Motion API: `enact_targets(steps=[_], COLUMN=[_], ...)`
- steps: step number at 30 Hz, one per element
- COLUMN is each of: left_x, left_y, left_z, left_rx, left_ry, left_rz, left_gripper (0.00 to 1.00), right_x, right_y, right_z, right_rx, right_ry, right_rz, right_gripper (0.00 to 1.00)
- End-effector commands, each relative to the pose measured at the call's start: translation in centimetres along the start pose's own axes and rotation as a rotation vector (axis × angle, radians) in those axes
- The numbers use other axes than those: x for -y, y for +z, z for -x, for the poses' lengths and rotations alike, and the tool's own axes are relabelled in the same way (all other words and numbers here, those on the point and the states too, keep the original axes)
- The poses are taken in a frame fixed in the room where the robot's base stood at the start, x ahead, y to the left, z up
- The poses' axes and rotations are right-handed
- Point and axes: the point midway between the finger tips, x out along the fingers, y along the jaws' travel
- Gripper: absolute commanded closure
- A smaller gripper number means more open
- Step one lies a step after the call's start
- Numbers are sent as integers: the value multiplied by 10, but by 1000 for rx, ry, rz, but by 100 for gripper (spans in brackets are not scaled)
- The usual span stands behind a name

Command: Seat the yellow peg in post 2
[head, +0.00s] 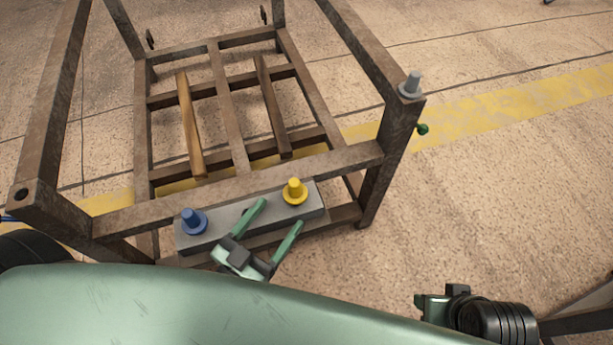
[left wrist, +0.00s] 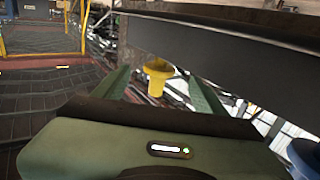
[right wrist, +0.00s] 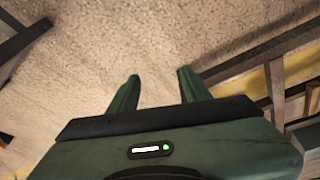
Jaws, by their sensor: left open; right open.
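The yellow peg (head: 294,190) stands upright, flange down, at the right end of a grey holder (head: 240,215) on the rack's front. My left gripper (head: 281,214) is open, its fingers pointing toward the yellow peg but short of it. In the left wrist view the yellow peg (left wrist: 156,78) appears between the open fingers, apart from both. My right gripper (right wrist: 158,77) is open and empty above bare floor. The front-left post (head: 21,194) has an open hole on top. The front-right post (head: 409,95) carries a grey peg (head: 413,80). No post number is readable.
A blue peg (head: 193,220) stands at the holder's left end. The brown rack's front beam (head: 240,188) runs just behind the holder. A green knob (head: 423,129) sticks out from the front-right post.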

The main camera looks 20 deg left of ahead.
Motion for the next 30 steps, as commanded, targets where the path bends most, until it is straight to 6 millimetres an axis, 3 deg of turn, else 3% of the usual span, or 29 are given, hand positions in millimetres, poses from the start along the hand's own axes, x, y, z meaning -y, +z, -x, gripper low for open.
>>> enact_targets(steps=[12,15,25,26,30], left_x=[0,0,0,0,0], left_y=[-1,0,0,0,0], left_z=[-54,-67,-75,-75,-75], left_rx=[-6,-3,1,1,1], left_ry=[-2,-2,0,0,0], left_rz=[1,1,-1,-1,-1], left_gripper=[28,28,28,34,73], right_x=[0,1,2,2,2], right_y=[3,-8,-15,-15,-15], right_z=[-8,-10,-10,-10,-10], right_rx=[0,-45,-74,-74,-73], right_ry=[0,-2,-3,-3,-3], right_rz=[0,2,3,3,3], right_gripper=[52,52,52,52,52])
